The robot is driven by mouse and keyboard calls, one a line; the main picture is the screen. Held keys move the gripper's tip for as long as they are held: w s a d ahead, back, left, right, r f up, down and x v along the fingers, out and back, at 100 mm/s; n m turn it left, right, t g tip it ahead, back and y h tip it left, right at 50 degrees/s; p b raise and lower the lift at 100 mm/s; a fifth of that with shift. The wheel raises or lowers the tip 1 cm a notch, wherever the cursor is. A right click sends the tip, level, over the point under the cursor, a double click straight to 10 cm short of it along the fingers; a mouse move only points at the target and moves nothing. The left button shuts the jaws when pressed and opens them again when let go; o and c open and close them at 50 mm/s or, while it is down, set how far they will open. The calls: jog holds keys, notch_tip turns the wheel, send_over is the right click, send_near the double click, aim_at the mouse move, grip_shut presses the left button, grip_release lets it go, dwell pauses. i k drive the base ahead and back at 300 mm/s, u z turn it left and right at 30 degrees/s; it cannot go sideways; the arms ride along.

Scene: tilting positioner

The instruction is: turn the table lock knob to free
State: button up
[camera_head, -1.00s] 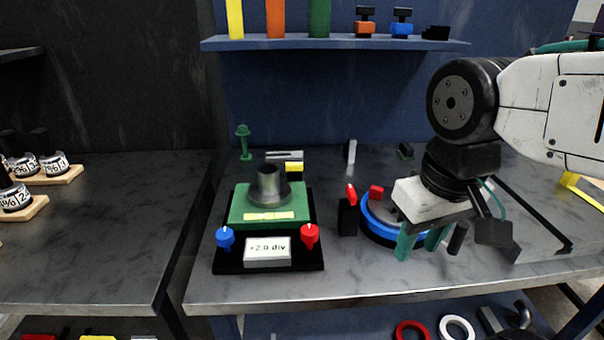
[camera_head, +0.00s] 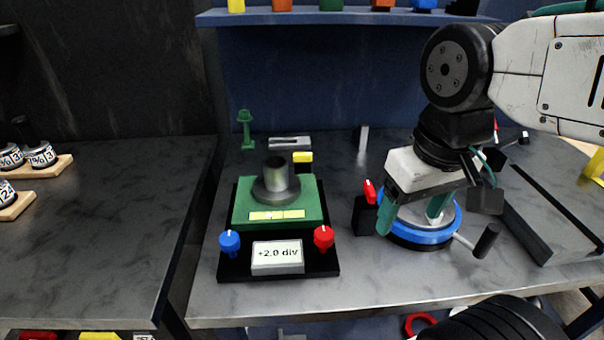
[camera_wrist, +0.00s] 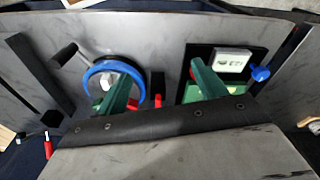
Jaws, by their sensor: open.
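A red lever-like knob (camera_head: 369,191) stands on a small black block (camera_head: 366,215), just left of the blue-ringed round table (camera_head: 418,239). The knob also shows in the wrist view (camera_wrist: 158,104), between the finger lines. My gripper (camera_head: 412,212) is open and empty, its green fingers pointing down over the round table, the left finger close to the black block. I cannot tell whether it touches. The wrist view also shows the open gripper (camera_wrist: 160,75). The gripper hides part of the round table's top. Any lock markings are too small to read.
Left of the block is a green-topped device (camera_head: 310,203) with a metal cylinder, a blue knob (camera_head: 229,241), a red knob (camera_head: 323,237) and a display (camera_head: 277,256) reading +2.0 div. A crank handle (camera_head: 487,240) sticks out right of the round table. A grey rail-like block (camera_head: 560,215) lies farther right.

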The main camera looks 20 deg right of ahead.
aim_at(302, 157)
jog(key=z, duration=1.5)
jog(key=k, duration=1)
jog(key=u, duration=1.35)
jog(key=i, duration=1)
